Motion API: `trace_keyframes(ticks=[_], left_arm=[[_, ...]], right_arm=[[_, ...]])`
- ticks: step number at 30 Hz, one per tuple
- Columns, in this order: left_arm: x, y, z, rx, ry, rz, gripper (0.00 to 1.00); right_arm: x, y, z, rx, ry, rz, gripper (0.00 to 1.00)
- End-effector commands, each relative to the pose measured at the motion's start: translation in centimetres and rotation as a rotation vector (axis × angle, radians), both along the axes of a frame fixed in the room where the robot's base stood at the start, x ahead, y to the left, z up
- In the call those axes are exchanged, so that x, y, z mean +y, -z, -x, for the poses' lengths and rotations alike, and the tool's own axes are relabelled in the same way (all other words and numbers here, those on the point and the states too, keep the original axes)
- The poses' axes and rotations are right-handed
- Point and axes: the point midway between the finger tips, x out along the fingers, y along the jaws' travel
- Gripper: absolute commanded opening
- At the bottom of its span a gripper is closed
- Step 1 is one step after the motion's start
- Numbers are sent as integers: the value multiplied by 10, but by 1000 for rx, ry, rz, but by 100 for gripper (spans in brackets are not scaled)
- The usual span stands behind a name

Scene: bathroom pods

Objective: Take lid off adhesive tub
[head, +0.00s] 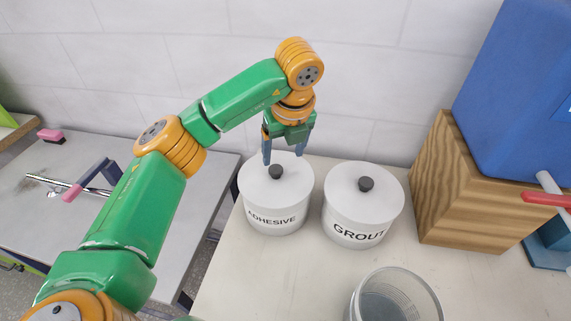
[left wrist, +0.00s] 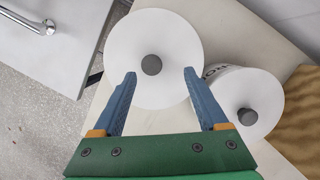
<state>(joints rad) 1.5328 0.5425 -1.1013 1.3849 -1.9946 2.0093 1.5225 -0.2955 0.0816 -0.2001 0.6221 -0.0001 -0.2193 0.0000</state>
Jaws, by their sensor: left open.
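The adhesive tub (head: 273,219) is white with dark lettering and stands upright on the table. Its white lid (head: 254,183) is on, with a dark round knob (head: 276,171) at the centre. My left gripper (head: 283,157) is open above this lid, pointing down. In the left wrist view, the lid (left wrist: 150,88) and its knob (left wrist: 151,65) lie just beyond the open fingertips (left wrist: 159,73), roughly between their lines. The fingers hold nothing. My right gripper is not in view.
A white grout tub (head: 358,226) with a similar knobbed lid stands close on the right. A clear bucket (head: 398,297) is nearer the front. A wooden block (head: 465,190) under a blue container (head: 520,85) stands at the right. A tiled wall (head: 200,50) is behind.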

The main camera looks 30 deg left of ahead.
Motion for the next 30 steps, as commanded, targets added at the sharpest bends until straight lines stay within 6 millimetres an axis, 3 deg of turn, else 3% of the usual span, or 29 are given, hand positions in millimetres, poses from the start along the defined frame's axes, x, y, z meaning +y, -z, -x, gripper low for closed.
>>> trace_keyframes(ticks=[5,9,16,24,30], left_arm=[[13,26,-3,8,-2,-2,76],[17,49,-7,3,-1,0,76],[17,55,-8,1,1,1,76],[17,54,-8,1,1,1,3],[17,54,-8,1,1,1,0]], right_arm=[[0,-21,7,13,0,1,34],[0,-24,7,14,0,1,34],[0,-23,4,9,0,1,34],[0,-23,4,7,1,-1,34],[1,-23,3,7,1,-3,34]])
